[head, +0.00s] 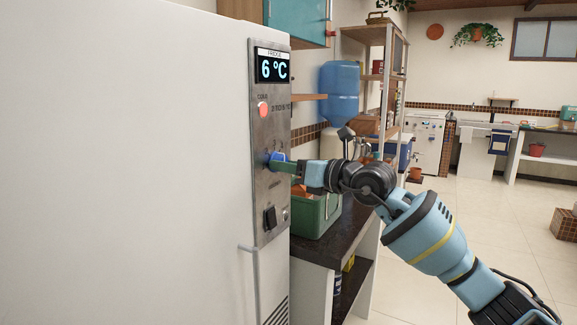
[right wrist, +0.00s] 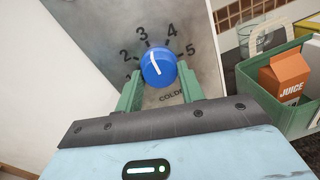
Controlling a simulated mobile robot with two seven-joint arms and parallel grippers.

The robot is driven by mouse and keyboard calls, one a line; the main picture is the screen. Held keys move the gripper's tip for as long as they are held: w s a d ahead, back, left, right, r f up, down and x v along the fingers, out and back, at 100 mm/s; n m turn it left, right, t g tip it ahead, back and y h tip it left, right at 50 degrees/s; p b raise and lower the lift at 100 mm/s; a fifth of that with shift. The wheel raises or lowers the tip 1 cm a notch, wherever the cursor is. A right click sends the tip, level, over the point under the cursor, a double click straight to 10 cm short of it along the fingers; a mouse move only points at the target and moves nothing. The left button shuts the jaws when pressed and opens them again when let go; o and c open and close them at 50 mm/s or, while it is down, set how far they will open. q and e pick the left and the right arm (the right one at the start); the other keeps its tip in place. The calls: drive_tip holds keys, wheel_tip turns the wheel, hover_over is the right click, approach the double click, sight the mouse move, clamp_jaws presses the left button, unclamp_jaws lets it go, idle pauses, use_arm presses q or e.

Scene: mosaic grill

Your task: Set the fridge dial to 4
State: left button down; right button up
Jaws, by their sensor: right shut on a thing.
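The fridge dial is a round blue knob on the metal panel (head: 268,125) of the white fridge. It shows in the right wrist view (right wrist: 158,67) with a white pointer line and the numerals 2, 3, 4 and 5 around it. I cannot tell for certain which numeral the line points at. The display (head: 272,68) above reads 6 °C. My right gripper (head: 279,161) reaches in from the right and is shut on the dial; its green fingers flank the knob in the right wrist view (right wrist: 160,88). My left gripper is out of view.
A red round light (head: 263,109) and a black switch (head: 270,219) are on the same panel. A green crate (head: 318,217) with a juice carton (right wrist: 285,77) stands on the dark counter right of the fridge. Open tiled floor lies to the right.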

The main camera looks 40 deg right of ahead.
drive_tip(key=shift+o, duration=0.2)
drive_tip(key=shift+r+m+p, duration=0.3)
drive_tip(key=shift+m+p, duration=0.5)
drive_tip(key=shift+p, duration=0.05)
drive_tip(key=m+p, duration=0.1)
drive_tip(key=p, duration=0.1)
drive_tip(key=m+p, duration=0.4)
drive_tip(key=shift+s+r+g, duration=0.1)
drive_tip(key=shift+r+g, duration=0.2)
drive_tip(key=shift+r, duration=0.1)
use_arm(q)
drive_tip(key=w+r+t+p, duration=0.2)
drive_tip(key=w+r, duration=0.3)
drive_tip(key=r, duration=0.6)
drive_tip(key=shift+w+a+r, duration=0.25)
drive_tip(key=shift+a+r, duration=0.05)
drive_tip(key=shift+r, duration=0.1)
use_arm(e)
drive_tip(key=shift+f+m, duration=0.4)
drive_tip(key=shift+m, duration=0.6)
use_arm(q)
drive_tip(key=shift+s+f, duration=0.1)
use_arm(e)
drive_tip(key=shift+c, duration=0.2)
drive_tip(key=o, duration=1)
drive_tip(key=shift+f, duration=0.1)
